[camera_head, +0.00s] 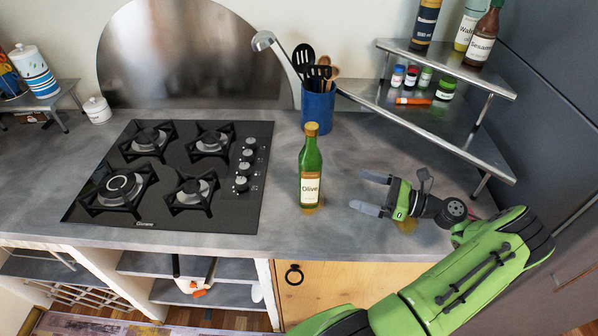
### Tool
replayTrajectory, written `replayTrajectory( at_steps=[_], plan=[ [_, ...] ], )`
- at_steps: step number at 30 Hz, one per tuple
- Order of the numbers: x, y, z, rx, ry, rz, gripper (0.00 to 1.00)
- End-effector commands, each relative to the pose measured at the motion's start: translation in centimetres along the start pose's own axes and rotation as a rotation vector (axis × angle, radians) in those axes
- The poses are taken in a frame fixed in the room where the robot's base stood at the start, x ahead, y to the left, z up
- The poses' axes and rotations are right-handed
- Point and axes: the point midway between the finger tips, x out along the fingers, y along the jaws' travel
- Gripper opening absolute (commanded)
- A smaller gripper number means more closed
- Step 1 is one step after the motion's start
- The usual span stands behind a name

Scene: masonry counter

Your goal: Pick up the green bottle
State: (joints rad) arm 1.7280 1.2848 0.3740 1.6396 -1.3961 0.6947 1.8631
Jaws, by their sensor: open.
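The green bottle (309,171) stands upright on the grey counter, right of the stove. It has an orange-gold cap and a pale label reading "Olive". My gripper (364,193) is to the right of the bottle, low over the counter, with its two fingers pointing left toward it. The fingers are spread apart with nothing between them, and a gap shows between the fingertips and the bottle. My green arm reaches in from the lower right.
A black gas stove (180,172) lies left of the bottle. A blue utensil holder (318,107) stands behind it. A metal corner shelf (447,127) with jars and bottles stands at the back right. The counter's front edge runs close before the bottle.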

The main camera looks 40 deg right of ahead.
Motion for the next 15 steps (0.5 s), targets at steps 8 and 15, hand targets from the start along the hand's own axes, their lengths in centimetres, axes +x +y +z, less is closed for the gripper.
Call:
replayTrajectory(
  at_steps=[8, 15],
  plan=[
    [6.8, 0.1, 0.0, 0.002, 0.0, 0.008, 0.97],
    [10.5, 0.1, -0.1, 0.002, 0.002, 0.005, 0.97]
  ],
)
